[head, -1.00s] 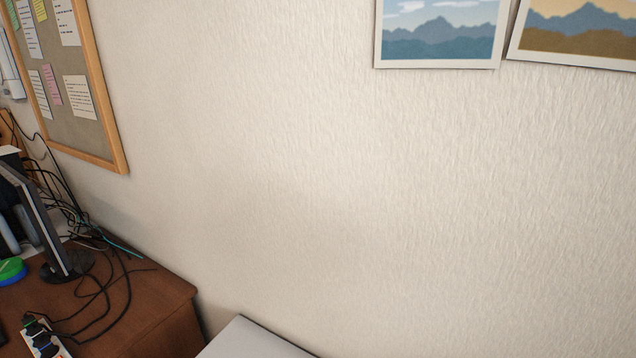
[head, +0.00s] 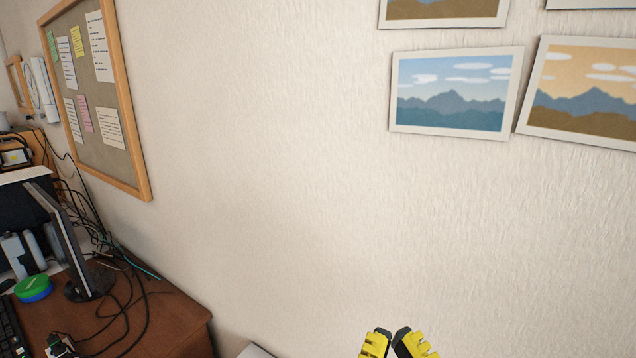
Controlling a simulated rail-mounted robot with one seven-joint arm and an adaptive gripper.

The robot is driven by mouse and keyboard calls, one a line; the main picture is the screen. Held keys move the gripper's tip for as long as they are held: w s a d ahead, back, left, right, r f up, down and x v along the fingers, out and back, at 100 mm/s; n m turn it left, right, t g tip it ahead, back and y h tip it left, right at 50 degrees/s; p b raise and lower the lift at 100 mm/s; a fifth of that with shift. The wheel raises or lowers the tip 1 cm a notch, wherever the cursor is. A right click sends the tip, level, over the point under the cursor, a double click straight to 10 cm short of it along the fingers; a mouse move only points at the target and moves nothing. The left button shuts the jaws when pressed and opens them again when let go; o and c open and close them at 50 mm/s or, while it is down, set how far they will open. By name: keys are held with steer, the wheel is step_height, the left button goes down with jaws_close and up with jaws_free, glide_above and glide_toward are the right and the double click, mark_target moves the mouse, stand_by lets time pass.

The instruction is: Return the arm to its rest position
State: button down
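My gripper (head: 393,341) shows at the bottom edge of the head view, right of centre. Its two black and yellow fingers point up, and their tips lie close together with a narrow gap. Only the finger ends are in view, and nothing shows between them. The rest of the gripper and my arm are below the picture. The plain white wall stands behind it.
A brown desk (head: 165,312) at the lower left holds a monitor (head: 75,245), tangled cables and a green-blue round object (head: 33,288). A corkboard (head: 100,130) and framed mountain pictures (head: 450,92) hang on the wall. A pale surface corner (head: 254,351) shows at the bottom.

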step_height(320, 180, up, 38)
steer(key=p, duration=3.5)
steer(key=shift+a, duration=0.15)
